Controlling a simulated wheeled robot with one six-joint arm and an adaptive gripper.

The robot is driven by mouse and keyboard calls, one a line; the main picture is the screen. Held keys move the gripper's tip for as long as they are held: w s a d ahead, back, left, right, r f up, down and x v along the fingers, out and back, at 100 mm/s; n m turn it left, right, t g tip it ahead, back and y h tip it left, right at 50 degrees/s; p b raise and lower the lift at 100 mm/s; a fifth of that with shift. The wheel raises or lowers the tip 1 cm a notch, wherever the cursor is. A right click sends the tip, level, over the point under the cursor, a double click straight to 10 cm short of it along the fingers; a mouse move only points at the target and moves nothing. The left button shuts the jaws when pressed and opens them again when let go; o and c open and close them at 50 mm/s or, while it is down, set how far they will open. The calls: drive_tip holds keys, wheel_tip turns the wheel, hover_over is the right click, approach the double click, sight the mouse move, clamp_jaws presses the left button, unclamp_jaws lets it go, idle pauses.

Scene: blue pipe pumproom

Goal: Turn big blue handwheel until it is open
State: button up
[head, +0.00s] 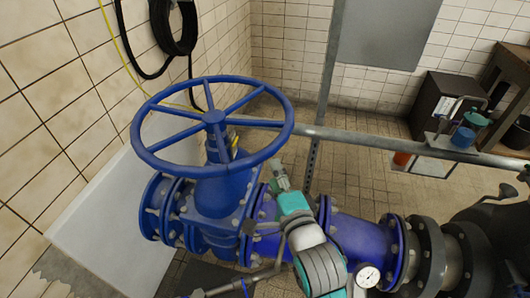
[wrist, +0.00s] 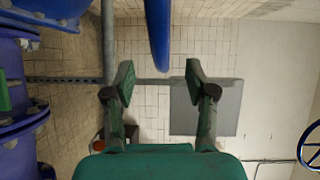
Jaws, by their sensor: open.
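The big blue handwheel (head: 288,127) lies nearly flat on top of the blue valve body (head: 215,195) in the head view. Its round rim is joined to the hub by several spokes. My gripper (head: 280,176) is just below the right front part of the rim. In the wrist view my gripper (wrist: 158,77) is open, with nothing between its pads. A blue bar (wrist: 158,35), seemingly part of the wheel's rim, comes down from the top edge and ends between the fingertips in the picture. I cannot tell its distance from the pads.
A grey horizontal rail (head: 370,139) and an upright post (head: 325,90) stand behind the wheel. Blue pipe with a flange (head: 395,250) and a gauge (head: 368,276) runs right. A tiled wall (head: 50,100) is close on the left. Another wheel (wrist: 312,148) shows at the wrist view's right edge.

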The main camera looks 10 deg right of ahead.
sight(267, 157)
drive_tip(key=w, duration=0.3)
drive_tip(key=w+a, duration=0.1)
drive_tip(key=w, duration=0.4)
drive_tip(key=shift+w+a+f, duration=0.25)
drive_tip(key=shift+w+f, duration=0.05)
drive_tip(key=shift+w, duration=0.1)
clamp_jaws()
